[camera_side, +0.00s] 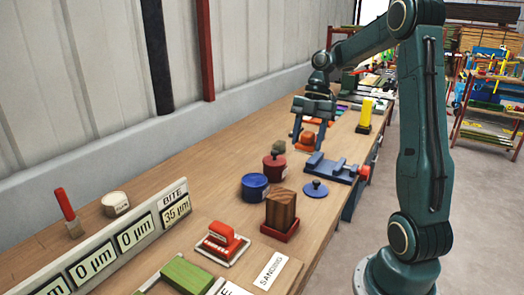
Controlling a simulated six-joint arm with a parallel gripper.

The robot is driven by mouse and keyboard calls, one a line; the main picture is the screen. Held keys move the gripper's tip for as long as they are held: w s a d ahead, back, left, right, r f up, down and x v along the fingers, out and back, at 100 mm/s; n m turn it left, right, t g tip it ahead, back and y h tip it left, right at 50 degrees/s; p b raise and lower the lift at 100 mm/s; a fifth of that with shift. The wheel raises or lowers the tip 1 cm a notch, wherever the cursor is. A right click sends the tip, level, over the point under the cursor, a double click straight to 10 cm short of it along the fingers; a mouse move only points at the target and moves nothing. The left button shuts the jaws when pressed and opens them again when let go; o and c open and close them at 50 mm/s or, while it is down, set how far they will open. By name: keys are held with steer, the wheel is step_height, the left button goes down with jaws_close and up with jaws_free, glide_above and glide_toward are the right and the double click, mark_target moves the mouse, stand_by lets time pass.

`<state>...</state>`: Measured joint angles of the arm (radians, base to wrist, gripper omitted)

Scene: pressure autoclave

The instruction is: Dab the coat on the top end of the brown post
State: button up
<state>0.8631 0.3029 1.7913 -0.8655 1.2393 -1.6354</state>
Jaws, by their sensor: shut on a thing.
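The brown post (281,208) is a short square wooden block standing upright in a red base (280,231) near the front of the bench. My gripper (308,143) is farther back, above the bench and well apart from the post. It is shut on a small orange-red piece (307,138) between its fingers; the piece's underside is hard to make out. A blue pot (255,187) and a red pot (276,168) stand behind the post. A grey-green piece (278,147) shows at the red pot's top. A blue lid (316,188) with a knob lies to their right.
A blue vise (332,167) sits at the bench's right edge, with a yellow block (366,111) behind. An orange block on a white tray (222,243) and a green block (187,275) are in front. A display board (118,243) reads 0 µm and BITE 35 µm.

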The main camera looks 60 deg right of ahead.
glide_above(252, 182)
steer(key=s+d, duration=0.1)
steer(key=d, duration=0.1)
step_height(252, 182, down, 6)
steer(key=shift+w+a+f, duration=0.2)
steer(key=shift+w+a, duration=0.1)
steer(key=shift+w, duration=0.25)
steer(key=shift+f, duration=0.15)
steer(key=shift+f, duration=2.85)
steer(key=shift+f, duration=0.65)
steer(key=shift+r, duration=0.15)
step_height(252, 182, up, 7)
stand_by(1.1)
steer(key=shift+a, duration=0.1)
stand_by(0.5)
